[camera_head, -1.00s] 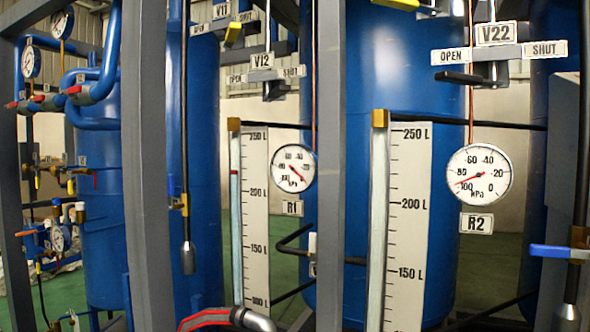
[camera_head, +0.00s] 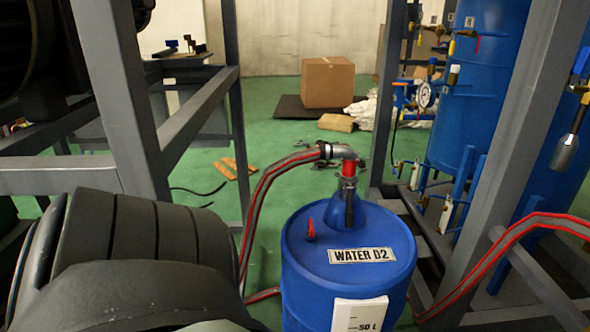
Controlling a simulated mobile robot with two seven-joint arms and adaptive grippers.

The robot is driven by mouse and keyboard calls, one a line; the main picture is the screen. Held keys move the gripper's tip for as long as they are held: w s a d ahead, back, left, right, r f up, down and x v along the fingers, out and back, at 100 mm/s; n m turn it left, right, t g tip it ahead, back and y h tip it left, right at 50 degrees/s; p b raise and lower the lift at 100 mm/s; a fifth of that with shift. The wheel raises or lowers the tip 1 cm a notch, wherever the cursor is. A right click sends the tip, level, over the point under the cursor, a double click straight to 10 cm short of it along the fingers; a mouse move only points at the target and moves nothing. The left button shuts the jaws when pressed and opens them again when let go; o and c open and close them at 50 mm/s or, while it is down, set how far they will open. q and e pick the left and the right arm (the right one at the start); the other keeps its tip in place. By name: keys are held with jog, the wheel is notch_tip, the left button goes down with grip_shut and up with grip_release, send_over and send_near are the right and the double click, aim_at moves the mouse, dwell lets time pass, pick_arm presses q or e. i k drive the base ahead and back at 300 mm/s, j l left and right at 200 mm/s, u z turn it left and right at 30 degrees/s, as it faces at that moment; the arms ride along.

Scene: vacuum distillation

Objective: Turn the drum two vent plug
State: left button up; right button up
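The blue drum labelled WATER D2 (camera_head: 300,259) stands upright at the bottom centre of the head view. A small red plug (camera_head: 311,231) stands up from its top, left of the label, and looks like the vent plug. A hose fitting with a red collar (camera_head: 348,168) and a metal elbow rises from the drum's neck at the back of the top. A white level scale marked 50 L (camera_head: 359,314) is on the drum's front. Neither gripper shows; a dark rounded shape, likely part of my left arm, fills the lower left beside the drum.
Grey frame posts (camera_head: 128,95) stand left and right of the drum. A red-striped hose (camera_head: 262,192) runs down the drum's left side; another (camera_head: 500,238) crosses at right. A blue column (camera_head: 478,88) stands at right.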

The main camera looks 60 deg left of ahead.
aim_at(311, 231)
jog(key=u, duration=1.65)
jog(key=k+u, duration=0.15)
